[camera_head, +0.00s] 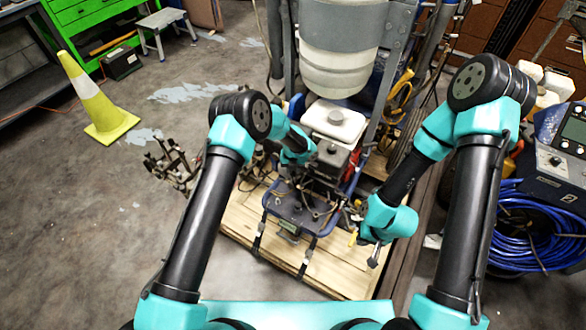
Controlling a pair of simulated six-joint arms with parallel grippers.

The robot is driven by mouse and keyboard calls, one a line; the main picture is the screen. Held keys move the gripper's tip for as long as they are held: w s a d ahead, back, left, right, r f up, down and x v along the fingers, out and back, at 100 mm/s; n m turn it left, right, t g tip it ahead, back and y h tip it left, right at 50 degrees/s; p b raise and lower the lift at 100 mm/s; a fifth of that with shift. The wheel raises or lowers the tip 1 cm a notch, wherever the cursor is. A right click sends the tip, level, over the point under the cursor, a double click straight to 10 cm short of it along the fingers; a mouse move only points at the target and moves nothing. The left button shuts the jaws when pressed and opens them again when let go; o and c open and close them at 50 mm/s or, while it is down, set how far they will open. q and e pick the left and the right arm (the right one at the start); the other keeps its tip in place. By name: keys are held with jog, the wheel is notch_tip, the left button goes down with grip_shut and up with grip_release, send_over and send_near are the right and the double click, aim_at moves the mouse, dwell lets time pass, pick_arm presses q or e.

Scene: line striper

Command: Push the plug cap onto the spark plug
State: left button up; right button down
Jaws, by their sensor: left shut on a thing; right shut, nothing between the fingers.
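The line striper's engine (347,158) stands on a wooden pallet (245,222), with a white tank (334,121) on top. My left gripper (312,188) reaches in at the front of the engine, among dark parts. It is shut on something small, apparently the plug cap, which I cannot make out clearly. The spark plug is hidden or too small to tell, so I cannot see whether cap and plug touch. My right gripper (374,258) is shut and empty, over the pallet's right side, apart from the engine.
A large white bucket (340,65) and grey frame rise behind the engine. A yellow cone (95,100) stands at left. Coiled blue hose (530,235) lies at right. Metal fittings (172,165) jut out left of the pallet. The left floor is mostly clear.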

pick_arm(q)
jog(key=shift+r, duration=0.2)
dwell(4.5)
jog(key=shift+s+f, duration=0.15)
jog(key=shift+f, duration=0.2)
dwell(0.9)
jog(key=shift+r, duration=0.35)
jog(key=o, duration=1.3)
jog(key=shift+r, duration=0.15)
